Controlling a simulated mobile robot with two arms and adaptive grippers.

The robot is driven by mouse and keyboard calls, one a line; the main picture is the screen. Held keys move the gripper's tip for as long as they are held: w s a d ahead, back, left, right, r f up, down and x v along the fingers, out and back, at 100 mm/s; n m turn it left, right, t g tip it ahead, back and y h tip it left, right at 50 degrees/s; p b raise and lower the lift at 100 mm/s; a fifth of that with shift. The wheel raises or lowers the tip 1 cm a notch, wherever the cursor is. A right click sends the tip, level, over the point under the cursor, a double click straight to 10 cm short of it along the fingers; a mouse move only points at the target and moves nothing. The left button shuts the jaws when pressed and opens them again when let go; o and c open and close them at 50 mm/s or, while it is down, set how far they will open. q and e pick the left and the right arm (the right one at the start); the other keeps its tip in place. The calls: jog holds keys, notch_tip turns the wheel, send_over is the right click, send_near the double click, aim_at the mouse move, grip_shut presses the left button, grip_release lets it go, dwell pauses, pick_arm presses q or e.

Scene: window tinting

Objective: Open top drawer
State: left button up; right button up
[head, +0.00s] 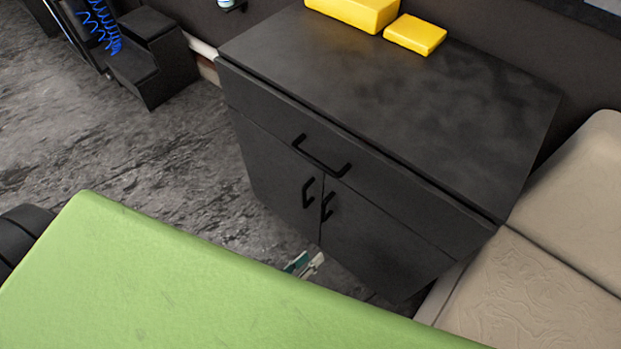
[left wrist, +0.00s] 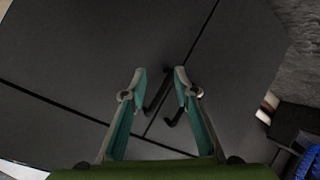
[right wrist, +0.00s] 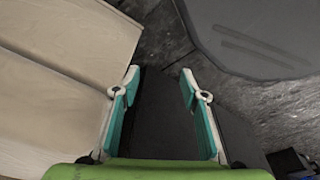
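A dark grey cabinet (head: 380,100) stands ahead in the head view. Its wide top drawer (head: 400,190) looks shut, with a black bar handle (head: 321,157) on its front. Two doors with black handles (head: 327,206) are below it. My left gripper (head: 303,264) is low in front of the doors, apart from the drawer handle. In the left wrist view it is open and empty (left wrist: 160,76), with the door handles (left wrist: 157,95) behind its fingertips. My right gripper (right wrist: 160,74) is open and empty in the right wrist view; it is hidden in the head view.
Yellow blocks (head: 416,34) lie on the cabinet top at the back. A beige padded seat (head: 540,290) is close to the cabinet's right. A dark step stool (head: 152,60) and blue coiled hose (head: 103,25) are at upper left. Grey floor left of the cabinet is clear.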

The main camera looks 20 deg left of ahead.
pick_arm(q)
jog(key=w+d+r+n+t+b, duration=0.1)
jog(key=w+r+n+t+b, duration=0.15)
jog(key=r, duration=0.25)
jog(key=w+r+n+t+b, duration=0.2)
jog(key=r+n+t+b, duration=0.1)
jog(key=r+b, duration=0.15)
jog(key=n+t+y+b, duration=0.3)
jog(key=n+y+b, duration=0.3)
jog(key=n, duration=0.4)
send_near(315, 161)
pick_arm(e)
jog(key=w+a+r+t, duration=0.1)
jog(key=w+a+r, duration=0.1)
jog(key=w+r, duration=0.3)
pick_arm(q)
jog(key=shift+h, duration=0.5)
jog(key=w, duration=0.3)
jog(key=w+a+p, duration=0.1)
jog(key=w, duration=0.2)
jog(key=w+r, duration=0.1)
jog(key=w, duration=0.3)
jog(key=shift+w+a, duration=0.15)
jog(key=shift+a, duration=0.1)
pick_arm(e)
notch_tip(315, 161, down, 8)
jog(key=shift+r, duration=0.15)
pick_arm(q)
grip_shut()
